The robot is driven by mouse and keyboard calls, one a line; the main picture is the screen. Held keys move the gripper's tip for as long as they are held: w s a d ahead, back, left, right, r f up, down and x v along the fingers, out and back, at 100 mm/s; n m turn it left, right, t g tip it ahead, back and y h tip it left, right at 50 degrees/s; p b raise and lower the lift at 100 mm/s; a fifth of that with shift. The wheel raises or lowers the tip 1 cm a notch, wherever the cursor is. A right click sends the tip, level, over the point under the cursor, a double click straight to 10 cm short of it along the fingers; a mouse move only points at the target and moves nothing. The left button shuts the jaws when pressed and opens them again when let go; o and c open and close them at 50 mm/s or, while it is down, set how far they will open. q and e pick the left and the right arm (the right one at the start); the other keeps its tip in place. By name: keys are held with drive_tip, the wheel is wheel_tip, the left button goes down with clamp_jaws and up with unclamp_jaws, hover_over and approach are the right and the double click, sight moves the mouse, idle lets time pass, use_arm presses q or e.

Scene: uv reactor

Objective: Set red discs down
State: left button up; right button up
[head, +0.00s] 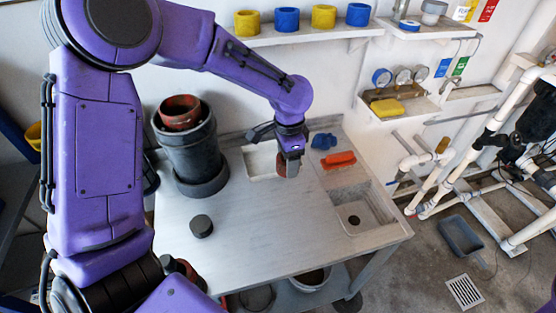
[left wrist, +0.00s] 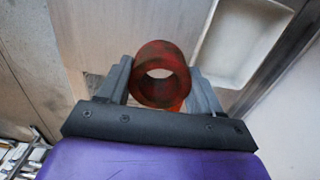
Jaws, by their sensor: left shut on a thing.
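My left gripper (head: 288,168) is low over the worktop, by the right end of a shallow white tray (head: 257,171). It is shut on a red, worn ring-shaped disc (left wrist: 160,99), held between its two fingers in the left wrist view; its hole faces the camera. In the head view only a red edge of this disc (head: 281,161) shows beside the fingers. I cannot tell whether it touches the surface below. The tray also shows at the upper right in the left wrist view (left wrist: 238,42). My right gripper is not in view.
A dark cylinder (head: 192,155) with a red pot-like piece (head: 180,104) on top stands at the left. A black puck (head: 201,226) lies in front. A red brush (head: 338,160), blue item (head: 324,141) and sink (head: 355,215) are at the right. The worktop's middle (head: 270,225) is clear.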

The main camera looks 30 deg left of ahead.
use_arm(q)
drive_tip(key=a+m, duration=0.2)
drive_tip(key=m, duration=0.1)
drive_tip(key=shift+a+r+m, duration=0.15)
drive_tip(key=shift+a+m, duration=0.1)
drive_tip(key=shift+m, duration=0.05)
drive_tip(key=m, duration=0.1)
drive_tip(key=p, duration=0.3)
approach(271, 159)
drive_tip(key=d, duration=0.1)
drive_tip(key=w+d+f, duration=0.2)
drive_tip(key=d, duration=0.1)
drive_tip(key=shift+f, duration=0.1)
wheel_tip(271, 159, down, 3)
drive_tip(key=shift+w+a+f+p, duration=0.15)
drive_tip(key=shift+f+p, duration=0.05)
drive_tip(key=shift+p, duration=0.15)
drive_tip(key=shift+f, duration=0.25)
drive_tip(key=o, duration=1)
drive_tip(key=shift+o, duration=0.2)
